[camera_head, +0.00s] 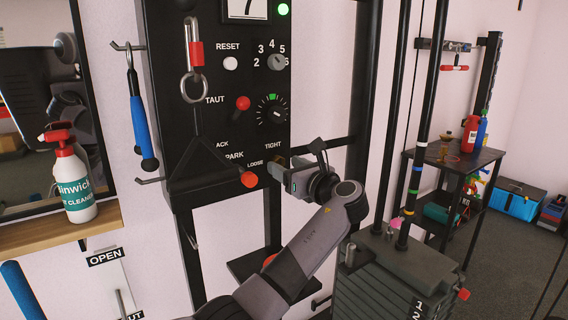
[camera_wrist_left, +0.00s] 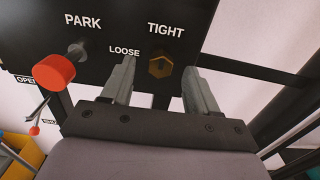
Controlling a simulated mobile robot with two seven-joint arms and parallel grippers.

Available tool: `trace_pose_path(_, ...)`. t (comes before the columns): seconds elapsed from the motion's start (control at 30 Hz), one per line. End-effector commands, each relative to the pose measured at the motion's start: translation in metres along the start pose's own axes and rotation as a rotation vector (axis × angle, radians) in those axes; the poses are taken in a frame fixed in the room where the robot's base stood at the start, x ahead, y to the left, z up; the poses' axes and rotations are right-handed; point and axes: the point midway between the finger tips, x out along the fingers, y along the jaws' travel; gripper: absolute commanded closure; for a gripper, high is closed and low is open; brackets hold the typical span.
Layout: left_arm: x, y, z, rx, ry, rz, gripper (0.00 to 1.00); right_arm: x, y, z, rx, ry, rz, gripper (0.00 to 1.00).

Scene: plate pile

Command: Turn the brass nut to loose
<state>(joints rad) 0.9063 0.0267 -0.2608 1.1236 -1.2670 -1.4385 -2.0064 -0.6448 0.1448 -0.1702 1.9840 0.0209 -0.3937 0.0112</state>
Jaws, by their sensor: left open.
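The brass nut (camera_wrist_left: 159,66) sits on the black panel (camera_wrist_left: 100,8), below the word TIGHT and right of the word LOOSE in the left wrist view. My left gripper (camera_head: 279,171) is open at the lower right of the panel in the head view. In the left wrist view its two fingers stand either side of the nut, with gaps showing; I cannot tell how deep they reach. In the head view the gripper largely hides the nut. My right gripper is not in view.
A red knob (camera_wrist_left: 54,72) by PARK sticks out left of the fingers; it also shows in the head view (camera_head: 249,180). Another red-tipped lever (camera_head: 242,103) and a selector dial (camera_head: 277,114) are above. A weight stack (camera_head: 385,270) stands at lower right, beside my arm.

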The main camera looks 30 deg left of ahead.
Motion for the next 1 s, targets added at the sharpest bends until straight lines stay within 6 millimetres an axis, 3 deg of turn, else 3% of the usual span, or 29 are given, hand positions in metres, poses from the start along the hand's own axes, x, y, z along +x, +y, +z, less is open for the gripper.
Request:
trace_pose_path(0.2, 0.024, 0.0, 0.0, 0.0, -0.001, 0.0, 0.4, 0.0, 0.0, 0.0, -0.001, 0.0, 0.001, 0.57)
trace_pose_path(0.5, 0.028, 0.0, 0.0, -0.002, 0.0, -0.001, 0.4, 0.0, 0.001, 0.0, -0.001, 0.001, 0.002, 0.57)
trace_pose_path(0.53, 0.028, 0.0, 0.0, -0.002, 0.0, -0.001, 0.44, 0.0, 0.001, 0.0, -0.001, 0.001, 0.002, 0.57)
trace_pose_path(0.7, 0.028, 0.0, 0.0, -0.002, 0.001, -0.001, 0.95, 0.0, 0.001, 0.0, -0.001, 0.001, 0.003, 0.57)
trace_pose_path(1.0, 0.028, 0.0, 0.0, -0.025, 0.001, -0.001, 0.95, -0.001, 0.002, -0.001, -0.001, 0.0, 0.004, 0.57)
